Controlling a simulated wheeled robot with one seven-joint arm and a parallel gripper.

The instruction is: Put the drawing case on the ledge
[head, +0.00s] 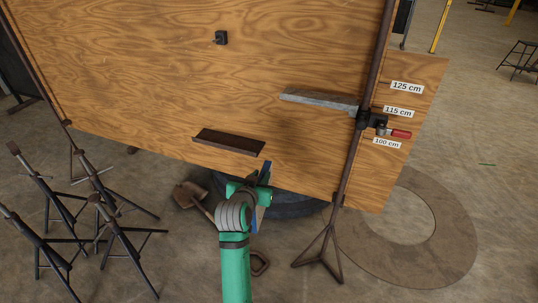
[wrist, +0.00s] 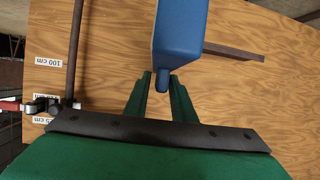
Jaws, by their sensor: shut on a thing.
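The drawing case (wrist: 180,35) is blue with rounded corners and a small tab at its near end. My green gripper (wrist: 160,82) is shut on this tab end; the case extends beyond the fingertips, and its far end is cut off by the picture edge. In the head view my gripper (head: 262,178) is in front of the board's lower edge, with a blue sliver of the case (head: 257,215) beside it. A dark brown ledge (head: 229,142) is on the board, up and left of my gripper. It also shows behind the case in the wrist view (wrist: 235,52).
A grey shelf (head: 320,100) juts left from a clamp with a red handle (head: 400,134) on the right post, near height labels. The wooden board (head: 150,70) fills the background. Several folding stands (head: 75,215) are at left; a tripod foot (head: 322,255) is at right.

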